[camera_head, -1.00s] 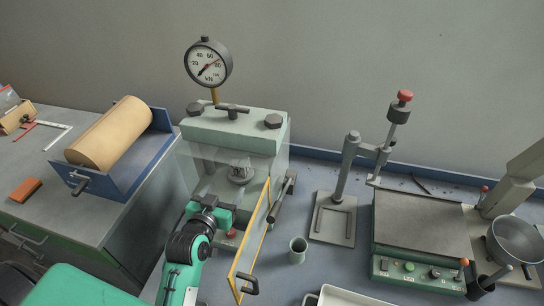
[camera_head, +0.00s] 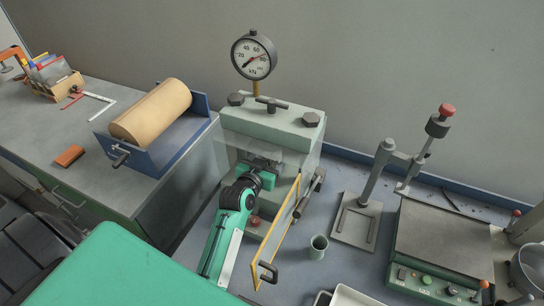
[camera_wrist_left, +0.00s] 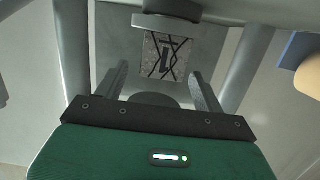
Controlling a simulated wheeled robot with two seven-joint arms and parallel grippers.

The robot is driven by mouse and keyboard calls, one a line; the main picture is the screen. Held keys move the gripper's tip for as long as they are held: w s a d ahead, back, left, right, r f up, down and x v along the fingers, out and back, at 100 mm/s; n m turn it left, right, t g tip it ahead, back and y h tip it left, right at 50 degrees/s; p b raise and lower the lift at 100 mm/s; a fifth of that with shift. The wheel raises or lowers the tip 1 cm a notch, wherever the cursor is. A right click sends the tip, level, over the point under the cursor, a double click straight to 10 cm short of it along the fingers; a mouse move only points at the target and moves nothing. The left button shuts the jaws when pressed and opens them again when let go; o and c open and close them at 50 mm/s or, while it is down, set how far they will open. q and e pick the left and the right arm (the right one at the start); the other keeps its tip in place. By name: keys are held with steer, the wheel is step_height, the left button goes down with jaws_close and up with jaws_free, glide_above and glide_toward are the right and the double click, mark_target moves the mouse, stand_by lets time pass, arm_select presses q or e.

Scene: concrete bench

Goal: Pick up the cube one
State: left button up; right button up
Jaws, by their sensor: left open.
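The cube one, a grey block with black crack-like lines (camera_wrist_left: 168,56), sits inside the press between its columns in the left wrist view. In the head view I cannot make it out clearly behind my gripper. My left gripper (camera_head: 262,161) reaches into the pale green press (camera_head: 282,126) through its open front. In the wrist view its two fingers (camera_wrist_left: 162,80) are apart, one on each side, short of the cube; nothing is between them. My right gripper is not in view.
The yellow-framed door (camera_head: 278,230) of the press stands open, just right of my left arm. A small green cup (camera_head: 318,247) stands on the bench right of the door. A stand (camera_head: 358,222) and a flat-topped machine (camera_head: 445,242) are farther right.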

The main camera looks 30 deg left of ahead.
arm_select(q)
steer(key=shift+w+a, duration=0.15)
steer(key=shift+w, duration=1)
steer(key=shift+w+f+p, duration=0.15)
steer(key=shift+w+p, duration=0.15)
steer(key=shift+w, duration=0.05)
steer(key=c, duration=1.2)
steer(key=shift+c, duration=0.2)
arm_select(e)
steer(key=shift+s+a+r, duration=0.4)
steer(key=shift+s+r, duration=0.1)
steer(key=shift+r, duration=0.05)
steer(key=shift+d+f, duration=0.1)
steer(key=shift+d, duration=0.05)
